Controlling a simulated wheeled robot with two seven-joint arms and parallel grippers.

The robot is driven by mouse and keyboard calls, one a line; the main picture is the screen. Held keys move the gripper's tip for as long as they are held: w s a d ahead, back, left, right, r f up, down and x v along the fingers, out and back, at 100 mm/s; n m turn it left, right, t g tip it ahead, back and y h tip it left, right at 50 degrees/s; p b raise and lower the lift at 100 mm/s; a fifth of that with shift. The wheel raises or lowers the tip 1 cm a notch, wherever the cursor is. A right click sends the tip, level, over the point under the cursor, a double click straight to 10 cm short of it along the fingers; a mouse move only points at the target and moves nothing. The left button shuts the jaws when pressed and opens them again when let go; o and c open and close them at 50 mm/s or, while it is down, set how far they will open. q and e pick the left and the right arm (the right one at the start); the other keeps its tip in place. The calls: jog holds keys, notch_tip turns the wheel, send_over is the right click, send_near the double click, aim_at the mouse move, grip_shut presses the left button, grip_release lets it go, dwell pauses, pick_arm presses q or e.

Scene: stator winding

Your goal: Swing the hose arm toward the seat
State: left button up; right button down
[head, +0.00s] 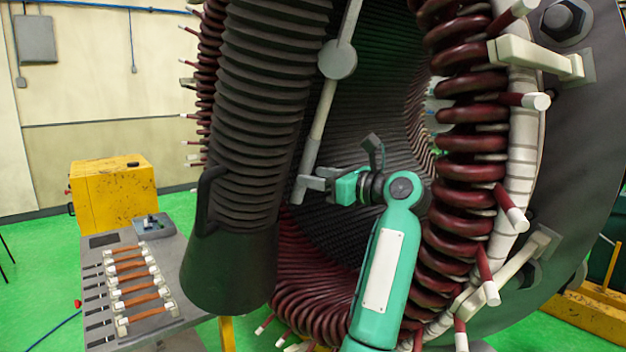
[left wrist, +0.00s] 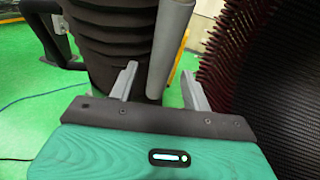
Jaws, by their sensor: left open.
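A thin grey jointed hose arm (head: 323,105) hangs beside the dark ribbed hose (head: 262,100), with a round joint midway and its lower end near my gripper. My left gripper (head: 308,186) is open at that lower end, in front of the stator bore. In the left wrist view the two fingers (left wrist: 160,85) stand apart, with the grey rod (left wrist: 172,45) between them in the picture; contact cannot be told. The ribbed hose (left wrist: 108,45) is just behind and left of the rod. I cannot make out a seat clearly. My right gripper is not in view.
The stator (head: 465,140), with dark red coils and protruding white-tipped leads, surrounds my arm at right. A grey table (head: 140,240) with copper-coloured bars and a yellow cabinet (head: 110,195) stand at left. Green floor (head: 40,285) is free at far left.

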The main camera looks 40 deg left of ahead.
pick_arm(q)
jog(key=d+b, duration=0.4)
jog(key=d, duration=0.8)
jog(key=shift+s+d, duration=0.15)
